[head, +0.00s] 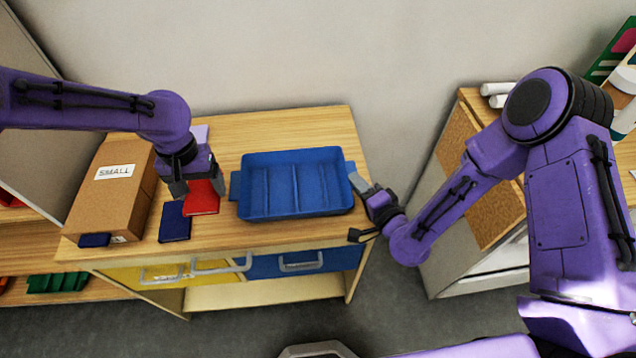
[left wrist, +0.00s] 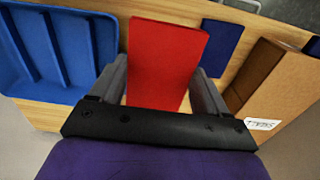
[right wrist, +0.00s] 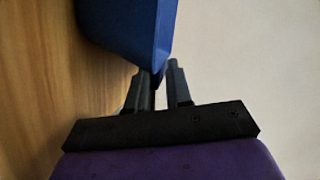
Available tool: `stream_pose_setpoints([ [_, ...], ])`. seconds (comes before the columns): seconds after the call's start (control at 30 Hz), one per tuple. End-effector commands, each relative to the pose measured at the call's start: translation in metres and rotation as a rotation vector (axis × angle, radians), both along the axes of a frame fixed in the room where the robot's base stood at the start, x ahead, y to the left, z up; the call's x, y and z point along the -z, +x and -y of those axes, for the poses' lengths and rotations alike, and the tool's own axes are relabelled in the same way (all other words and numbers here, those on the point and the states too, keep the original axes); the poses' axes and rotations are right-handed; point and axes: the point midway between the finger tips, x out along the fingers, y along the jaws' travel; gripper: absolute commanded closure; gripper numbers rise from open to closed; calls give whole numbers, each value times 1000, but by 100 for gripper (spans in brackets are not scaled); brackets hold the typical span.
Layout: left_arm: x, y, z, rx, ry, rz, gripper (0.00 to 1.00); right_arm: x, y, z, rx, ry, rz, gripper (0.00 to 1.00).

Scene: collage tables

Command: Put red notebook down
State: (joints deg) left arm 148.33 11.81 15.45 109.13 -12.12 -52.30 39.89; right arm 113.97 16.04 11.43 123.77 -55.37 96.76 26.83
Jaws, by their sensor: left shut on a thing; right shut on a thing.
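The red notebook (head: 203,202) is between the fingers of my left gripper (head: 196,186), over the left part of the wooden table. In the left wrist view the red notebook (left wrist: 165,60) extends out from between the two grey fingers. I cannot tell whether its lower end touches the tabletop. My right gripper (head: 356,180) is shut on the right end of the blue tray (head: 295,213). In the right wrist view the fingers meet at the blue tray's edge (right wrist: 155,45). The tray looks empty and sits on the table.
A dark blue notebook (head: 174,224) lies just left of the red one. A cardboard box labelled SMALL (head: 112,190) stands at the table's left. Another small dark blue item (head: 95,240) is by its front. Yellow and blue drawers (head: 300,262) are below. Bare tabletop (head: 270,131) shows behind the tray.

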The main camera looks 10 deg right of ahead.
Motion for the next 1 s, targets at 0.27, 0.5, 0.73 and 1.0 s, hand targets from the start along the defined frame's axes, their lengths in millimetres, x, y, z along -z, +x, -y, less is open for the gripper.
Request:
stream_pose_setpoints([
  [0.27,17,21,62,99,1,-1,56,2,-2,0,-2,-5,-6,100],
  [0.5,4,45,162,112,-1,2,56,3,-2,1,-1,-6,-7,100],
  [0.73,-26,58,200,34,-1,1,56,3,-2,1,0,-6,-6,100],
  [1.0,24,55,196,-4,0,-5,56,3,-1,1,1,-5,-7,100],
])
